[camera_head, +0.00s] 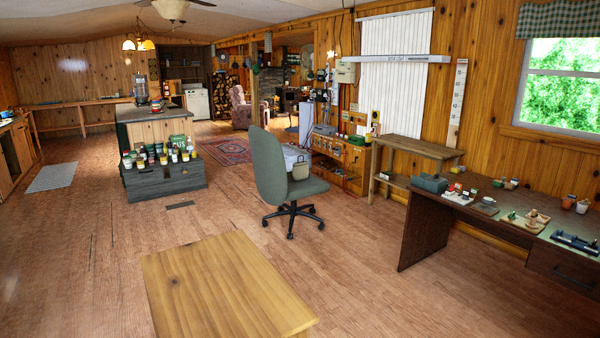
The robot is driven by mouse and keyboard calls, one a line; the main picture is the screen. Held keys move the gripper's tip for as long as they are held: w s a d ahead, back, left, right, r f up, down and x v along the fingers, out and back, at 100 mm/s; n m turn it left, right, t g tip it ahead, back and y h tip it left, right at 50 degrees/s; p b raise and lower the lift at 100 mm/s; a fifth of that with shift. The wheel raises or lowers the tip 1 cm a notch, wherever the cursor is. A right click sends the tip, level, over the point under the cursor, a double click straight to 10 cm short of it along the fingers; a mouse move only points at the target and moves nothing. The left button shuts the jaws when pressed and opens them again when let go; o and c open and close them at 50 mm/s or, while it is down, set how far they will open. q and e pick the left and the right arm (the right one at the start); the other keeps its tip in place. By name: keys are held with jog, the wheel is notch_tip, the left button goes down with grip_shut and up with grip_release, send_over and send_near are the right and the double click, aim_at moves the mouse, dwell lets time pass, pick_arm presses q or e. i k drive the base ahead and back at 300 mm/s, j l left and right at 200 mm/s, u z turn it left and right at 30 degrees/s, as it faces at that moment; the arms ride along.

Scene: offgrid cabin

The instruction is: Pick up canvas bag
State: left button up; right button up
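A small tan and olive bag (300,172), which looks like the canvas bag, sits upright on the seat of a green office chair (268,165) in the middle of the room. The chair's backrest stands to the left of the bag. The bag is small in the picture and its handle is hard to make out. Neither of my grippers is in view.
A bare wooden table (222,285) is close in front. A dark desk (425,225) with small items stands at the right. A dark chest (165,182) with several jars is at the left. Open wood floor (370,285) lies between the near table and desk.

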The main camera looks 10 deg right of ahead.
aim_at(300, 171)
jog(key=i+l+z, duration=0.25)
jog(key=z, duration=0.15)
jog(key=i+l+z, duration=0.3)
jog(key=z, duration=0.15)
jog(key=i+l+z, duration=0.1)
jog(key=i+z, duration=0.7)
jog(key=i+l+z, duration=0.15)
jog(key=i, duration=0.7)
jog(key=i+j+u, duration=0.2)
jog(key=i+u, duration=1)
jog(key=i, duration=0.15)
jog(key=i+l+u, duration=0.25)
jog(key=i+u, duration=0.15)
jog(key=i+j+u, duration=0.35)
jog(key=i, duration=0.75)
jog(key=i+l+u, duration=0.15)
jog(key=i+u, duration=0.2)
jog(key=i, duration=0.8)
jog(key=i+l+z, duration=0.15)
jog(key=i, duration=0.45)
jog(key=i+l+z, duration=0.2)
jog(key=i, duration=0.35)
jog(key=i+l+u, duration=0.45)
jog(key=l, duration=0.2)
jog(key=i+l+u, duration=0.5)
jog(key=l, duration=0.25)
jog(key=l+u, duration=0.25)
jog(key=l, duration=0.2)
jog(key=i, duration=0.05)
